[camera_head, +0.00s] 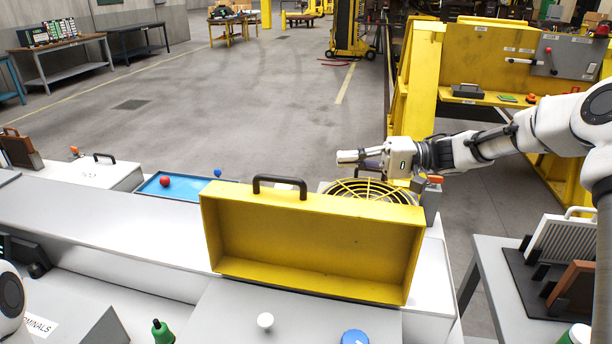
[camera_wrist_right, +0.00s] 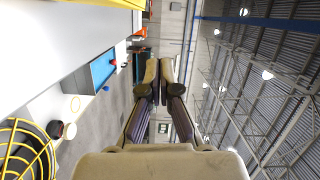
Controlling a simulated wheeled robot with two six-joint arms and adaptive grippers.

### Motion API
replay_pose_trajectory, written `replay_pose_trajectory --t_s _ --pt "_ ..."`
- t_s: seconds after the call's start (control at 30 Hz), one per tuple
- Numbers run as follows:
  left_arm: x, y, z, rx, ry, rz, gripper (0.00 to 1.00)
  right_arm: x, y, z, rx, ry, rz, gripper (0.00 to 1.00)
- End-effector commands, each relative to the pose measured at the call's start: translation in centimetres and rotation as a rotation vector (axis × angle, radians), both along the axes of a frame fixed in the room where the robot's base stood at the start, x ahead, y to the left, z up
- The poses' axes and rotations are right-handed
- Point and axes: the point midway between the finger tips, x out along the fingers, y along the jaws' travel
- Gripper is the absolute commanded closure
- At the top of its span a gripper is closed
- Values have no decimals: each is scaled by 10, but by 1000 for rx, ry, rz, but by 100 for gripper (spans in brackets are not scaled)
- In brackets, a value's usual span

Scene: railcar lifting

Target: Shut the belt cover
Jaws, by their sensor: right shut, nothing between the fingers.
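The belt cover (camera_head: 314,240) is a yellow, shallow box-shaped lid with a black handle (camera_head: 280,184) on its top edge. It stands raised on the bench with its hollow inside facing me. My right gripper (camera_head: 342,157) is shut and empty, in the air beyond the cover and to the right of the handle, apart from it. In the right wrist view the fingers (camera_wrist_right: 159,80) are together, and a yellow edge of what may be the cover shows at the top left. Only a bit of my left arm shows at the lower left; its gripper is out of view.
A round yellow guard (camera_head: 368,192) sits behind the cover, below my right arm. A blue tray (camera_head: 178,186) with a red ball (camera_head: 165,181) lies to the left. A white knob (camera_head: 265,320) and a blue knob (camera_head: 354,337) stand in front.

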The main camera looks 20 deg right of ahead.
Motion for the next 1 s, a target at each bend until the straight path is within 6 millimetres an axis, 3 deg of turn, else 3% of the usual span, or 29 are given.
replay_pose_trajectory --t_s 0.17,0.53,0.77,1.0 --pt "0 0 5 0 0 0 100 6 19 1 -2 3 4 100" --pt "0 0 18 0 -1 0 100 33 94 0 -3 3 4 100" --pt "0 0 26 0 -1 0 100 6 112 -3 2 3 1 100" --pt "0 0 26 0 0 0 100 1 116 -5 0 1 1 100"
